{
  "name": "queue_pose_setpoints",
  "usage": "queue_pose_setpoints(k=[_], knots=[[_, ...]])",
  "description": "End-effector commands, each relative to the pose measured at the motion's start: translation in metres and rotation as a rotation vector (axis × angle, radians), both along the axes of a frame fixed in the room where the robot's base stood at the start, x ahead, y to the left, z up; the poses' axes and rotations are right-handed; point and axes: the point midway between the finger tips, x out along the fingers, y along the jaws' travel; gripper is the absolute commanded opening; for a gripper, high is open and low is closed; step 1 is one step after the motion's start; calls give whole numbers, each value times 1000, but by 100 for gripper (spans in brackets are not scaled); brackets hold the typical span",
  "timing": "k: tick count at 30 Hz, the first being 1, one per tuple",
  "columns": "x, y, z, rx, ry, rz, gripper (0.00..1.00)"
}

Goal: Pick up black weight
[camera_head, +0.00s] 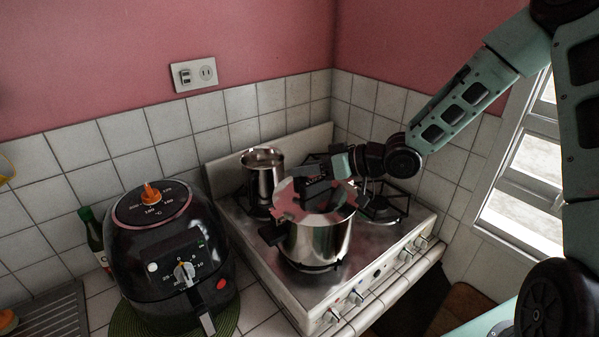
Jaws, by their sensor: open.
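I cannot pick out the black weight with certainty. Dark shapes overlap at my gripper above the pot, and a weight there would be hard to tell from the fingers. My gripper (304,184) is open, just above the top of a large shiny metal pot (318,242). The pot stands on the front of the stove, with dark side handles. A flat reddish surface, a lid or a reflection of the wall, shows at its top. My gripper and wrist hide part of the pot's top. I cannot tell whether the fingers touch anything.
A smaller metal pot (262,176) stands behind on the white stove (385,262). A black air fryer (168,255) stands on a green mat (228,318) to the left, beside a green bottle (95,236). The window (520,170) is at the right. Tiled walls close the back.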

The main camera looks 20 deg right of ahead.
Motion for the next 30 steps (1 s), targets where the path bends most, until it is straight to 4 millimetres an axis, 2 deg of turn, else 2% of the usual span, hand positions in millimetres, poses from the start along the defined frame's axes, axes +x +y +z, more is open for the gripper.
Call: queue_pose_setpoints(k=[2,3,6,8,20,26,30], knots=[[0,0,0,0,0,0,52],[0,0,0,0,0,0,46],[0,-1,0,0,0,0,19],[0,-1,0,0,0,0,4],[0,-1,4,1,-1,-2,4],[0,-1,23,-1,-5,0,4],[0,-1,45,-2,-6,-1,4]])
